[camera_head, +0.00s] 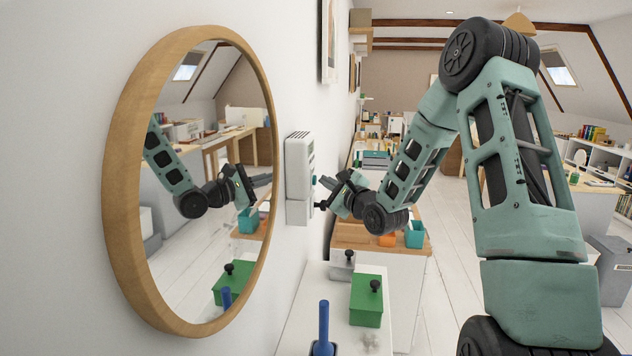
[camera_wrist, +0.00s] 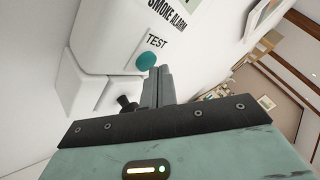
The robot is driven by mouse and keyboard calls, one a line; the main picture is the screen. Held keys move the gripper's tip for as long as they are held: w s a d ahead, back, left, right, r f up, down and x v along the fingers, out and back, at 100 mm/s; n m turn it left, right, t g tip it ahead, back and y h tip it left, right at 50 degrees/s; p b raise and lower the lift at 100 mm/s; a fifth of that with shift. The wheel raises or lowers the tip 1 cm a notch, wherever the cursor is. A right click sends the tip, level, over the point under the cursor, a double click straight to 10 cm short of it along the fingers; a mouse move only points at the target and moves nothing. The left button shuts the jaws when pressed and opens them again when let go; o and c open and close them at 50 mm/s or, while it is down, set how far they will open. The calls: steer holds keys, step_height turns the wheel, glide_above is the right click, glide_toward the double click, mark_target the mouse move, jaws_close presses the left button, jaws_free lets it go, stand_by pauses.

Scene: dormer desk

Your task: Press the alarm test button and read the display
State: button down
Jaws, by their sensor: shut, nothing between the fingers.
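The white smoke alarm (camera_head: 298,168) is fixed to the wall right of the round mirror. In the wrist view its housing (camera_wrist: 98,38) carries the words SMOKE ALARM and TEST. The round teal test button (camera_wrist: 146,62) is below the word TEST; a small part of the button also shows in the head view (camera_head: 314,180). My gripper (camera_wrist: 159,72) is shut and empty, its fingertips very close to the button's lower right edge. I cannot tell whether they touch. In the head view my gripper (camera_head: 323,182) is just right of the alarm. No display reading is legible.
A black knob (camera_wrist: 127,103) sticks out below the button, close to my fingers. The wood-framed mirror (camera_head: 119,205) reflects my arm. Below are a green box (camera_head: 366,305) and a blue upright handle (camera_head: 323,325) on a white surface. A teal container (camera_head: 414,236) stands behind.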

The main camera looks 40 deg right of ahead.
steer(key=shift+w+a, duration=0.3)
steer(key=shift+w, duration=0.05)
stand_by(0.7)
steer(key=shift+s+d, duration=0.55)
steer(key=shift+s, duration=0.1)
steer(key=shift+s+d+p, duration=0.75)
steer(key=shift+s+d, duration=0.9)
steer(key=shift+s, duration=0.25)
